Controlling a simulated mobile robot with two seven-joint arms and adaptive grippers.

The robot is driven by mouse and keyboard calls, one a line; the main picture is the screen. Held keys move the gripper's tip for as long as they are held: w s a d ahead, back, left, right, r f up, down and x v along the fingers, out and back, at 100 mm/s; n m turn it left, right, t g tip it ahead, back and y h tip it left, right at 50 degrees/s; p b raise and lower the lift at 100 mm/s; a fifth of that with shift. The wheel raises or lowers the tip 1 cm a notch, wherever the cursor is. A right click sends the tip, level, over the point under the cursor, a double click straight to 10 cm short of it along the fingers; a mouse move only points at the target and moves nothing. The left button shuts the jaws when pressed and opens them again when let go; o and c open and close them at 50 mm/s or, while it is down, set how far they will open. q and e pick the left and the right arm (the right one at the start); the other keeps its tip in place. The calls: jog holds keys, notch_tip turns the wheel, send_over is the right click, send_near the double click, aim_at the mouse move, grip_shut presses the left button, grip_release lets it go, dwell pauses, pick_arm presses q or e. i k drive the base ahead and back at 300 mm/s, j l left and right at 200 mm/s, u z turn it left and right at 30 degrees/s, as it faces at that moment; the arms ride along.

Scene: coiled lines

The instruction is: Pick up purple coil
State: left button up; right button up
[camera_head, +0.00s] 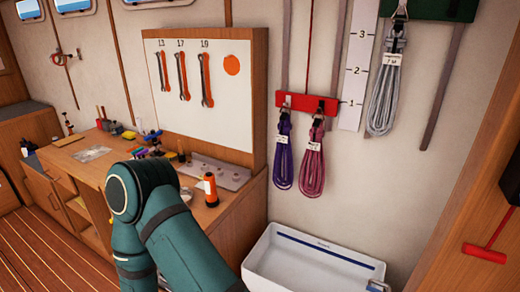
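The purple coil (283,160) is a dark violet looped line with a small white tag. It hangs from the left hook of a red wall board (307,102). A pinkish-magenta coil (312,165), also tagged, hangs from the right hook close beside it. One of my teal arms rises from the bottom at left, over the workbench, and bends back down out of the picture. No gripper of mine shows in the view, and nothing touches the purple coil.
A white tub (325,262) stands below the coils. A grey coil (387,85) hangs from a green board (433,10) at upper right. The workbench (150,160) at left bears small tools and an orange flashlight (210,190). Wall before the coils is unobstructed.

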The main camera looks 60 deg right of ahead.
aim_at(284, 141)
jog(key=i+z, duration=0.2)
jog(key=i, duration=0.4)
jog(key=i+j+z, duration=0.2)
jog(key=i, duration=0.4)
jog(key=z, duration=1.5)
